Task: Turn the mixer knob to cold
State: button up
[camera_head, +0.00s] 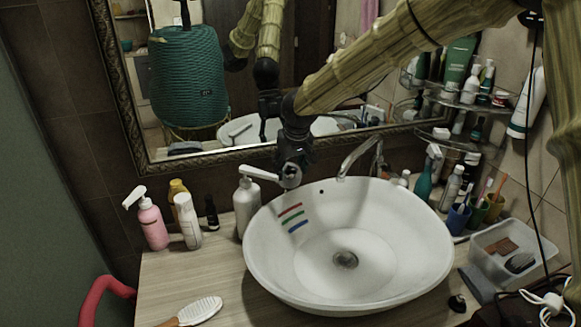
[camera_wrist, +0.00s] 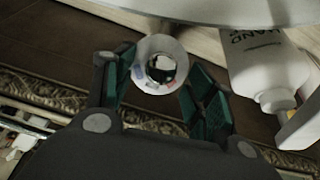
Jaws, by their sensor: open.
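The mixer knob (camera_head: 291,177) is a small round metal knob at the back left of the white basin (camera_head: 420,235). In the wrist view the knob (camera_wrist: 161,68) shows end-on, with a dark shiny centre and blue and red marks on its pale ring. My gripper (camera_head: 294,160) points down at the knob from above. In the wrist view my gripper (camera_wrist: 163,84) is open, with one green-padded finger on each side of the knob. A gap shows beside the knob; contact is not clear. Red, green and blue stripes (camera_head: 292,218) mark the basin's inner wall.
A white pump bottle (camera_head: 246,205) stands close left of the knob; it also shows in the wrist view (camera_wrist: 262,65). The curved metal spout (camera_head: 362,153) is to the right. A framed mirror (camera_head: 140,145) is behind. More bottles (camera_head: 152,224) and a brush (camera_head: 200,309) are left.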

jog(key=shift+w+f, duration=0.3)
jog(key=shift+f, duration=0.35)
jog(key=shift+c, duration=0.2)
jog(key=c, duration=1)
